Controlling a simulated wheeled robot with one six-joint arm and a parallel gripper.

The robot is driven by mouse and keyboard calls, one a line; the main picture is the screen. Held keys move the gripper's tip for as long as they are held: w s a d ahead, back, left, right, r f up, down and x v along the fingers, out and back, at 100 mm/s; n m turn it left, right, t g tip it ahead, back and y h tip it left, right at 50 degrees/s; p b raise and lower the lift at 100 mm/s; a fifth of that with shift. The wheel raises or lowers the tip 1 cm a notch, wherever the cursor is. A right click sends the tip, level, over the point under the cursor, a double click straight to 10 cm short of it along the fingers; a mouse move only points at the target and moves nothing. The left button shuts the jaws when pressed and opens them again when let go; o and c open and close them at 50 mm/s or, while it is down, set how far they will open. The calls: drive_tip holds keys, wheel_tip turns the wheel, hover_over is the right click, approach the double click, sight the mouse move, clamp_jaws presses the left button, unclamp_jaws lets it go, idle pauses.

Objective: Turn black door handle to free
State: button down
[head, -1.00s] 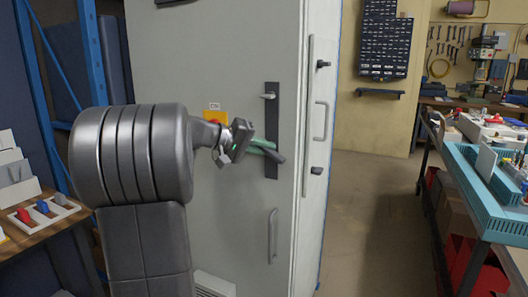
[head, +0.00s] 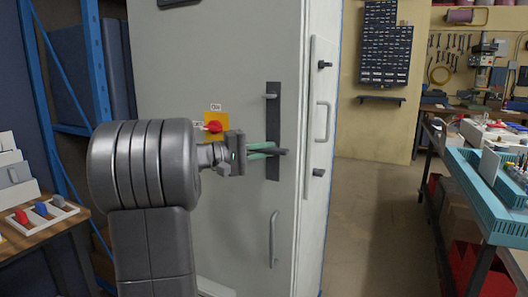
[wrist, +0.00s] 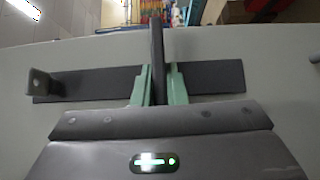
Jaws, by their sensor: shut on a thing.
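The black door handle (head: 283,152) sticks out from the lower part of a dark plate (head: 273,120) on the front of a pale grey cabinet. In the head view it lies about level. My gripper (head: 265,150) has its green fingers on either side of the handle and is shut on it. In the wrist view, the handle (wrist: 157,45) stands between the two fingers (wrist: 158,85) and crosses the dark plate (wrist: 215,80). The latch behind the plate is hidden.
A grey knob (head: 271,96) sits on the plate's upper end. A red switch (head: 214,126) on a yellow plate is left of it. A grey pull (head: 273,240) is lower down. A bench (head: 490,185) stands at right; the floor (head: 365,220) between is clear.

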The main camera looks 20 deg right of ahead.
idle(0.3)
drive_tip(key=c, duration=1.5)
unclamp_jaws()
drive_tip(key=shift+o, duration=0.2)
drive_tip(key=w+a+p, duration=0.1)
drive_tip(key=a, duration=1.2)
drive_tip(key=shift+a, duration=0.4)
drive_tip(key=shift+d+f, duration=0.1)
drive_tip(key=d, duration=0.9)
drive_tip(key=s+d+b, duration=0.1)
drive_tip(key=d, duration=0.3)
drive_tip(key=shift+d, duration=0.35)
drive_tip(key=shift+a, duration=0.15)
